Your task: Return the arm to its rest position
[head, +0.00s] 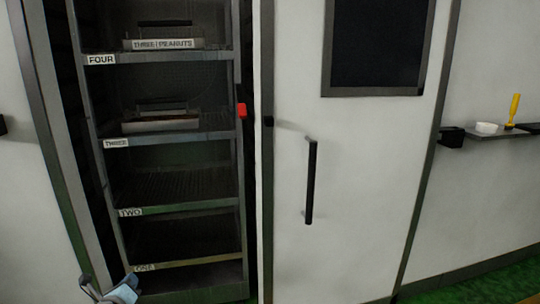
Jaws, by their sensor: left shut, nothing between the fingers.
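My left gripper (124,290) shows at the bottom left edge of the head view, in front of the lowest shelf, labelled ONE. It is small and partly cut off by the frame, with its fingers shut and nothing held. My right gripper is not in the view.
A dark shelf rack (180,200) with labelled levels stands at the left. A box labelled THREE PEANUTS (163,44) sits on level FOUR, and another box (160,124) on level THREE. A white door (345,200) with a black handle (311,182) is to the right. A wall shelf (495,134) holds small items.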

